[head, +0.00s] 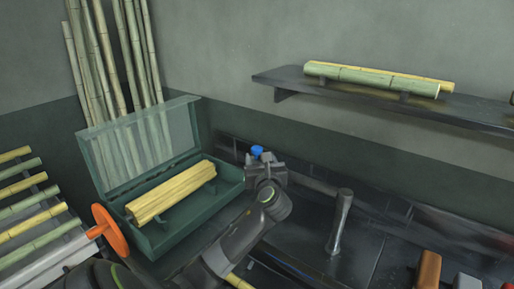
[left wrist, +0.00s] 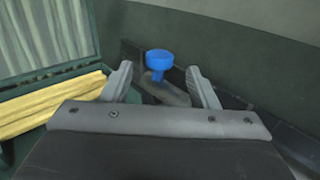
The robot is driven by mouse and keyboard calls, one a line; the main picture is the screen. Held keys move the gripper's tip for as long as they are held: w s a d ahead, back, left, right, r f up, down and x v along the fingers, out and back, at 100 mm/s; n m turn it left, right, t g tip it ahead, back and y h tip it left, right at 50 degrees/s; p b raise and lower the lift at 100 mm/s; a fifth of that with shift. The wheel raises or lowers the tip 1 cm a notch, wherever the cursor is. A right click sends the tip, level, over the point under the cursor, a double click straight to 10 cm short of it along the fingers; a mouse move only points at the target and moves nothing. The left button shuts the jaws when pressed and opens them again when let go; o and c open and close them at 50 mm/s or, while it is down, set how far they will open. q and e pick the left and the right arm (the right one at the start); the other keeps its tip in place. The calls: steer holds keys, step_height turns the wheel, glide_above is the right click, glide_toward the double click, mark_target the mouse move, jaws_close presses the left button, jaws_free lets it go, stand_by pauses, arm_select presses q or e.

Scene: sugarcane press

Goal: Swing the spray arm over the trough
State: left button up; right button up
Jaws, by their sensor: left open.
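A blue cup-shaped piece (head: 257,151) shows just behind my left gripper (head: 264,163). In the left wrist view this blue piece (left wrist: 159,64) stands on a grey bar (left wrist: 165,92), which appears to be the spray arm. The bar lies between the open fingers of my left gripper (left wrist: 162,86), seen beyond them; I cannot tell whether they touch it. A green trough-like box (head: 182,236) with a raised clear lid stands left of the gripper. It holds a bundle of yellow cane (head: 170,192). My right gripper is out of view.
An orange handwheel (head: 110,229) is at the box's left front. A rack of cane (head: 30,205) is at far left. A grey upright post (head: 340,222) stands right of my left arm. A wall shelf (head: 350,99) holds cane. Orange and grey items (head: 428,270) sit at lower right.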

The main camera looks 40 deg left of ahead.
mark_target(258, 151)
arm_select(q)
steer(key=x, duration=0.7)
jaws_close()
stand_by(0.3)
